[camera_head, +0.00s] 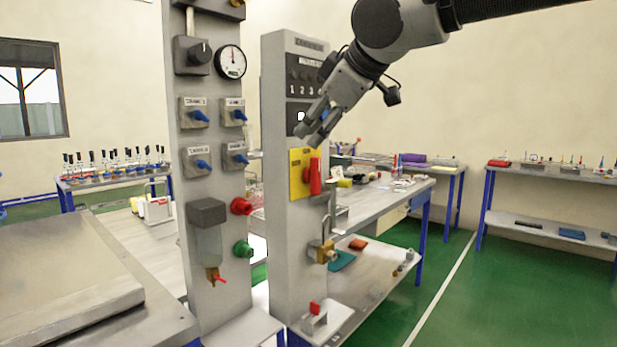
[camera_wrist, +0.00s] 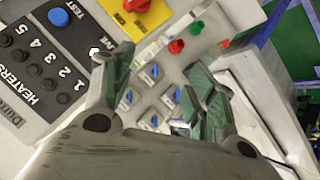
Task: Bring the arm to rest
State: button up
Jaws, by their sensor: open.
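My gripper (camera_head: 316,132) is open and empty in the head view. It hangs tilted down and left in front of the right grey column (camera_head: 283,240), just above the yellow plate (camera_head: 299,187) with the red handle (camera_head: 315,177). I cannot tell whether the fingertips touch the column. In the wrist view my gripper's two fingers (camera_wrist: 155,78) are spread, with nothing held between them.
The left column (camera_head: 217,297) carries a gauge (camera_head: 231,62), several blue-handled valves (camera_head: 199,116), a red knob (camera_head: 241,206) and a green knob (camera_head: 243,249). Workbenches stand behind; green floor (camera_head: 470,300) is clear at right.

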jog(key=s+d+f+m+g+h, duration=0.2)
jog(key=s+d+f+m, duration=0.1)
jog(key=d+f, duration=0.5)
jog(key=s+d+f+m+g+h, duration=0.1)
jog(key=s+d+f+m+h, duration=0.15)
jog(key=d+f, duration=0.5)
jog(key=s+d+f+m, duration=0.2)
jog(key=s+d+m, duration=0.1)
jog(key=d, duration=0.3)
jog(key=s+d+f+m+g, duration=0.1)
jog(key=s+d+f+m, duration=0.2)
jog(key=s+d, duration=0.2)
jog(key=s+d+f+m+h, duration=0.1)
jog(key=s+d+f+m, duration=0.2)
jog(key=d, duration=0.5)
jog(key=shift+s+g, duration=0.3)
jog(key=shift+s, duration=0.1)
